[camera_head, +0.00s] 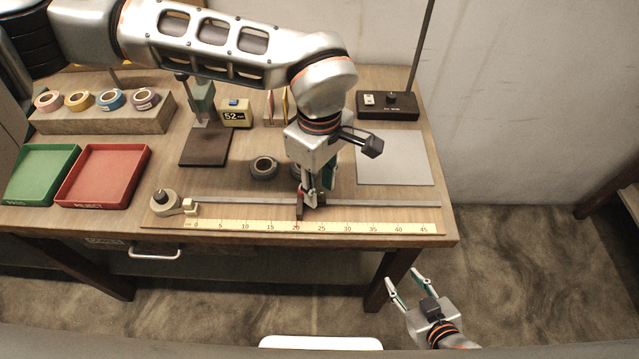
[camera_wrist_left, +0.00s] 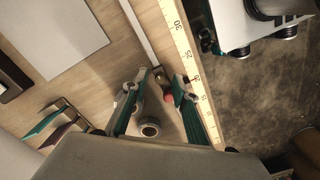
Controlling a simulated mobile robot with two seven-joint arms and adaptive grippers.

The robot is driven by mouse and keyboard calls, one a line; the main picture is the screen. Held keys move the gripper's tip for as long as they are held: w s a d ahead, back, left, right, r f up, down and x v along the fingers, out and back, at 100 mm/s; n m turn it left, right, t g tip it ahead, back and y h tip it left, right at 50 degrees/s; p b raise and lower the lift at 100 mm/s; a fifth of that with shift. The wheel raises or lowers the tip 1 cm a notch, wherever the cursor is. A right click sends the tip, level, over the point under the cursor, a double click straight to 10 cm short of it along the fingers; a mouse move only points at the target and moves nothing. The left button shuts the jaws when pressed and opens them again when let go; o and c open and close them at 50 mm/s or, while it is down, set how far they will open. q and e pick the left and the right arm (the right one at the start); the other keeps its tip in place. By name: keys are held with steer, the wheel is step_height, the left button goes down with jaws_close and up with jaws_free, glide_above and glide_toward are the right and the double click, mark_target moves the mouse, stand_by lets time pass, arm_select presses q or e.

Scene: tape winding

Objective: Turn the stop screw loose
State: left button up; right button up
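The brown stop (camera_head: 299,207) sits on the metal rail (camera_head: 375,203) near the 20 mark of the yellow scale (camera_head: 345,228). My left gripper (camera_head: 317,197) points down at the stop and largely hides its screw in the head view. In the left wrist view the two fingers of my left gripper (camera_wrist_left: 160,80) stand apart, with a small brass screw (camera_wrist_left: 159,77) between their tips. A red part (camera_wrist_left: 169,98) shows just below it. Contact with the screw cannot be made out. My right gripper (camera_head: 406,282) is open and empty, off the table's front edge.
A round winding post (camera_head: 165,202) stands at the rail's left end. A dark tape roll (camera_head: 264,168) lies behind the rail. Green (camera_head: 22,200) and red (camera_head: 84,203) trays are at left. A dark-based stand (camera_head: 205,150) and grey plate (camera_head: 397,160) are further back.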

arm_select(q)
steer(key=shift+r, duration=0.1)
arm_select(e)
steer(key=shift+d, duration=0.1)
arm_select(q)
step_height(320, 180, up, 12)
stand_by(0.4)
steer(key=n+b, duration=0.4)
steer(key=n, duration=0.9)
glide_above(319, 193)
step_height(319, 193, down, 5)
steer(key=shift+r, duration=0.15)
steer(key=shift+n, duration=0.3)
step_height(319, 193, down, 8)
steer(key=shift+r+b, duration=0.2)
steer(key=shift+b, duration=0.15)
arm_select(e)
steer(key=f, duration=0.3)
steer(key=shift+w+d+f, duration=0.15)
steer(key=shift+w+d, duration=0.05)
steer(key=shift+d, duration=0.15)
